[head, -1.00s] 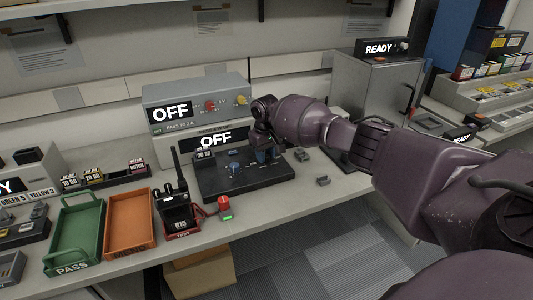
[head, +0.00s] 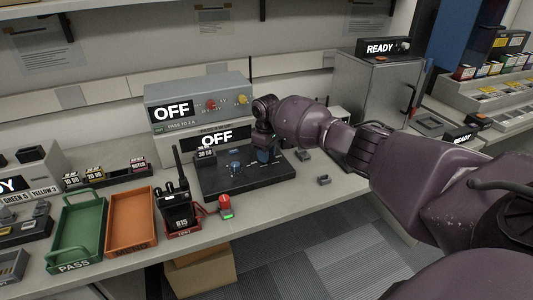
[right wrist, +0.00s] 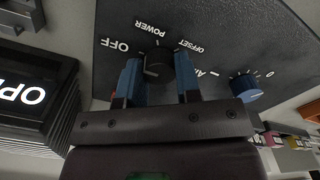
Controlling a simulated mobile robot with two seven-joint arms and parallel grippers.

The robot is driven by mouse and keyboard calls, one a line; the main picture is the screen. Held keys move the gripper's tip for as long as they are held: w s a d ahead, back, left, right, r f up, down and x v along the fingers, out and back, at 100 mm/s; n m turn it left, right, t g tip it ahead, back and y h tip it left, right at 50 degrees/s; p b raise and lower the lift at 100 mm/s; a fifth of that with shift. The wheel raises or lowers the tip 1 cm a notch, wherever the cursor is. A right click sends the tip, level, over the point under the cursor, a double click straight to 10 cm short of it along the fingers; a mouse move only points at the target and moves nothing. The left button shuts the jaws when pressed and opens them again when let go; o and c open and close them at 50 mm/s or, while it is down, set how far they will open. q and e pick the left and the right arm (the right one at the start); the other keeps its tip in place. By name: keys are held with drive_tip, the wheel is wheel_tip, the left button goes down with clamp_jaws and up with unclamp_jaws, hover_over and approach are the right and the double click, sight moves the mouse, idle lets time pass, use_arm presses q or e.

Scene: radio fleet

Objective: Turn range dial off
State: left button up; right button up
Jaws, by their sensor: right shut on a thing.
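My right gripper (head: 266,156) reaches down onto the black panel (head: 215,187) on the bench. In the right wrist view, its two blue fingers (right wrist: 158,78) are shut on a black dial (right wrist: 157,62), one on each side. Lettering around it reads OFF, POWER and OFFSET. I cannot read a range label or tell which mark the dial points at. A blue knob (right wrist: 246,87) sits to the right of the fingers, apart from them. A blue knob also shows on the panel in the head view (head: 236,167). My left gripper is not in view.
A radio (head: 178,208) stands front left of the panel, near orange (head: 133,247) and green (head: 75,258) trays. Small grey parts (head: 323,180) lie right.

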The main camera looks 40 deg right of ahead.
drive_tip(key=o, duration=0.9)
wheel_tip(320, 180, up, 6)
drive_tip(key=shift+f+p, duration=0.1)
drive_tip(key=shift+p, duration=0.55)
wheel_tip(320, 180, up, 4)
drive_tip(key=shift+f+p, duration=0.15)
drive_tip(key=shift+p, duration=0.15)
drive_tip(key=shift+r, duration=0.7)
